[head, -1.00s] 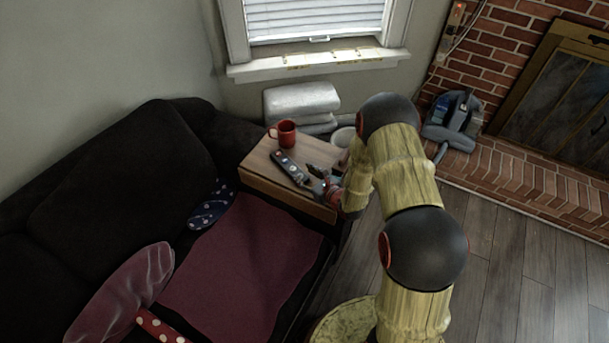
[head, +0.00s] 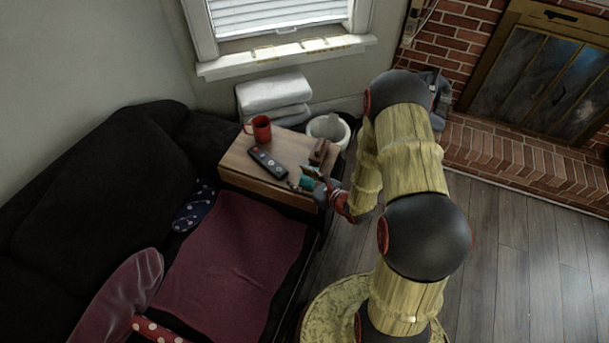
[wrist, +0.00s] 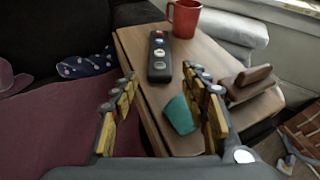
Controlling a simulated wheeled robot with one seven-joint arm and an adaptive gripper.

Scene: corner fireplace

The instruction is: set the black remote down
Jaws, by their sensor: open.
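The black remote (head: 268,162) lies flat on the small wooden side table (head: 236,166), with its row of buttons facing up. In the wrist view the remote (wrist: 159,56) is beyond my fingertips and apart from them. My gripper (head: 308,180) is at the table's right front edge in the head view. In the wrist view its two fingers (wrist: 160,85) are spread wide with nothing held between them.
A red mug (head: 261,128) stands behind the remote. A teal object (wrist: 180,115) and a brown wooden object (wrist: 250,84) lie on the table near my right finger. A white bin (head: 328,130) stands behind the table; the dark sofa (head: 75,185) is at left.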

